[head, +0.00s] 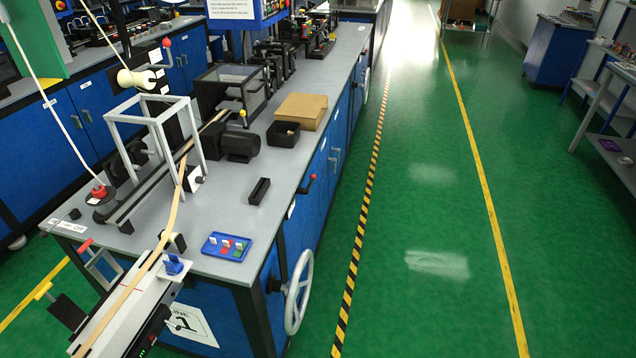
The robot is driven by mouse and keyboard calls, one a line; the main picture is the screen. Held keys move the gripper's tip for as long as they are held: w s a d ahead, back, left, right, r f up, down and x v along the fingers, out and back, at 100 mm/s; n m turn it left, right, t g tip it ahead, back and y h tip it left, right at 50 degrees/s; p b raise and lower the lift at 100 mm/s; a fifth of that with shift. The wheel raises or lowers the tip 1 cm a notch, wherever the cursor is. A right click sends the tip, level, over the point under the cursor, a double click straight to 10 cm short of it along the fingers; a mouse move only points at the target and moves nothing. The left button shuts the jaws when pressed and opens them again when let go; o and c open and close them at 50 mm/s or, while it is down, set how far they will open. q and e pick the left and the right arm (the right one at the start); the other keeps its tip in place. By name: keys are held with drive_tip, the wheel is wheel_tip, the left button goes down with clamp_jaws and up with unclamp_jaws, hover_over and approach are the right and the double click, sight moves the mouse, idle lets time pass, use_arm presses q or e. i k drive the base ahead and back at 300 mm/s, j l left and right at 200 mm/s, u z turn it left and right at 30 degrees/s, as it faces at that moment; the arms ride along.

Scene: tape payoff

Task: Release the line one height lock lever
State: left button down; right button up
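A short lever with a red knob (312,178) sticks out from the right side of the near bench, below the edge of its grey top. A white handwheel (298,291) is on the same side, nearer to me. I cannot tell for certain that this lever is the height lock. A white sign with a large 1 (190,322) is on the bench's blue front. A red-ended handle (86,245) and a yellow-ended handle (42,290) show at the lower left, beside the tape track. Neither of my grippers is in view.
A tan tape (170,225) runs over a pale track (125,318) at the near end of the grey bench top (232,210). A blue tray (226,247) with small coloured pieces sits near the corner. Green floor (420,230) right of the bench is clear.

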sight(310, 184)
drive_tip(key=i+l, duration=0.45)
drive_tip(key=i+l+u, duration=0.1)
drive_tip(key=i+l, duration=0.35)
drive_tip(key=l, duration=0.15)
drive_tip(key=i+l+u, duration=0.1)
drive_tip(key=i+l, duration=0.3)
drive_tip(key=l, duration=0.15)
drive_tip(key=i+l, duration=0.45)
drive_tip(key=l+u, duration=0.05)
drive_tip(key=l, duration=0.05)
